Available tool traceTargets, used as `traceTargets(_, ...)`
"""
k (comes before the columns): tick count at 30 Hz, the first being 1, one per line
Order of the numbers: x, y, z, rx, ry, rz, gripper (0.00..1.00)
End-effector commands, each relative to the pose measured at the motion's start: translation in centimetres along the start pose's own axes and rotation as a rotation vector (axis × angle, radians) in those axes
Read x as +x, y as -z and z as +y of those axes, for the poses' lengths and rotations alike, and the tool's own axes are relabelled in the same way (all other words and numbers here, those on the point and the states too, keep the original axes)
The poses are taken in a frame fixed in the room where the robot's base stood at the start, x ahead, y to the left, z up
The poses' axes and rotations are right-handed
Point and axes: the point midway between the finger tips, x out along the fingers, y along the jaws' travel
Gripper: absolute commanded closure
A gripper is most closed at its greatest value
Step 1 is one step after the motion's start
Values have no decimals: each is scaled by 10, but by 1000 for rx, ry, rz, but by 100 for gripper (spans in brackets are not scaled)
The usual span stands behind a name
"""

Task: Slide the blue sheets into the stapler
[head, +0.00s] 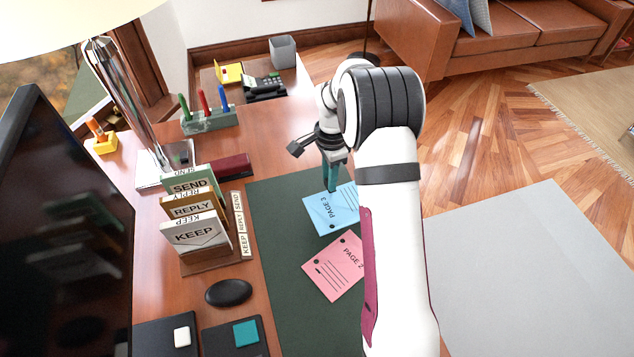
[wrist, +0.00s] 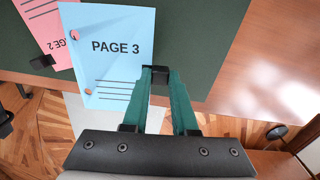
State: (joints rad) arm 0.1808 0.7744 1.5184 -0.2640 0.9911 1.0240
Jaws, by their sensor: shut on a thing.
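The blue sheets (head: 334,208), marked PAGE 3, lie at the dark green desk mat and also show in the wrist view (wrist: 112,55). My gripper (head: 332,188) is at their far edge, pointing down. In the wrist view its teal fingers (wrist: 159,72) are closed on a small black tab at the sheets' right edge. I cannot tell whether the sheets are lifted off the mat. A long dark red object (head: 232,167) beside the lamp base may be the stapler; its mouth is not clear.
Pink sheets (head: 334,265), marked PAGE 2, lie nearby on the mat (head: 290,325), with their own black tab (wrist: 42,62). A letter rack (head: 200,235), mouse (head: 228,292), lamp (head: 125,90) and pen stand (head: 208,120) occupy the left. Mat space left of the blue sheets is clear.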

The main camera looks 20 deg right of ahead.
Motion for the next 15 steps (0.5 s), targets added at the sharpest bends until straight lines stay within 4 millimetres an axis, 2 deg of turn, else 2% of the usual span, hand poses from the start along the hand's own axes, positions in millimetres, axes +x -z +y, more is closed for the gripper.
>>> traceTargets(3,-18,22,20,5,2,1,100)
traceTargets(9,-42,51,48,3,2,1,100)
traceTargets(13,-48,58,54,-40,0,0,100)
traceTargets(15,-50,57,49,-144,0,1,100)
